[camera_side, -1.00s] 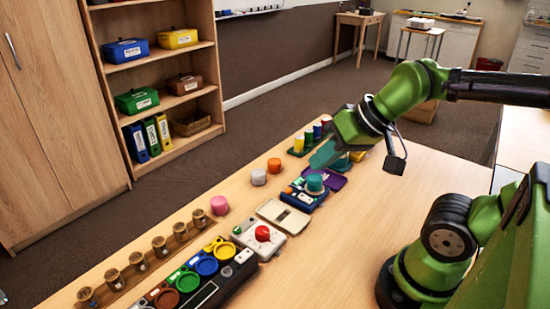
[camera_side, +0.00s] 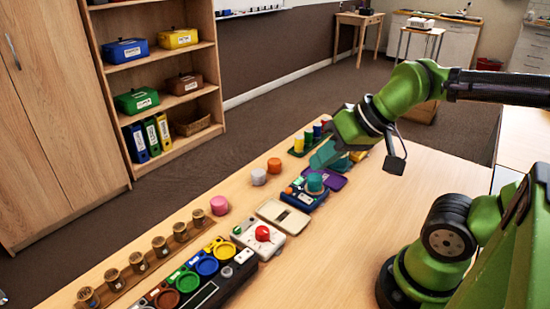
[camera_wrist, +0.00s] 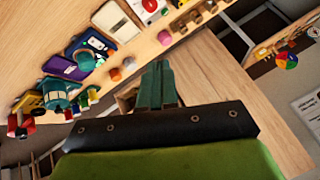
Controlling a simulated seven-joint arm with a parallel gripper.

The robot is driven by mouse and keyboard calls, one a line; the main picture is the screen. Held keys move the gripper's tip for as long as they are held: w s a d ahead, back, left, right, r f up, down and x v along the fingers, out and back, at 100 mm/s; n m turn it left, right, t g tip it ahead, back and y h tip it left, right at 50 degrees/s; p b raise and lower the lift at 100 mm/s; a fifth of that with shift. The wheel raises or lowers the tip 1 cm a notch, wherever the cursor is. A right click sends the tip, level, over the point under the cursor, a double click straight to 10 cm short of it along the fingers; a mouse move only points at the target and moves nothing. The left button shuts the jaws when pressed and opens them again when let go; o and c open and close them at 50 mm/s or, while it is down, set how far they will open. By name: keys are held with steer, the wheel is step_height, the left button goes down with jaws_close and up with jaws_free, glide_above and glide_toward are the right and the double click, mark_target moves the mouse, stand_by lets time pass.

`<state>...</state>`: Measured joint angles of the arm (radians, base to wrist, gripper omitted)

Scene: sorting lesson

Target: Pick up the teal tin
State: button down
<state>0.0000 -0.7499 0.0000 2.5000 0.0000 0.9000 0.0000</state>
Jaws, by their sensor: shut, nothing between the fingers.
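A teal round tin (camera_side: 314,183) sits upright on a dark blue box (camera_side: 303,197) near the table's far edge; in the wrist view the tin (camera_wrist: 84,61) shows left of my fingers. My gripper (camera_side: 321,161) is shut and empty, above and beyond the tin in the side view, and apart from it.
An orange cylinder (camera_side: 274,165) and a white one (camera_side: 258,176) stand left of the tin. A cream panel (camera_side: 283,216) and a box with a red knob (camera_side: 262,234) lie nearer. A rack of coloured cylinders (camera_side: 308,140) stands behind. The table's right side is clear.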

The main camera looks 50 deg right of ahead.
stand_by(0.4)
steer(key=c, duration=0.8)
jaws_free()
steer(key=n+g+h, duration=0.2)
steer(key=g+h, duration=0.1)
steer(key=g, duration=0.4)
glide_toward(316, 178)
steer(key=f, duration=0.6)
steer(key=d+f, duration=0.1)
steer(key=f, duration=0.3)
steer(key=shift+w, duration=0.15)
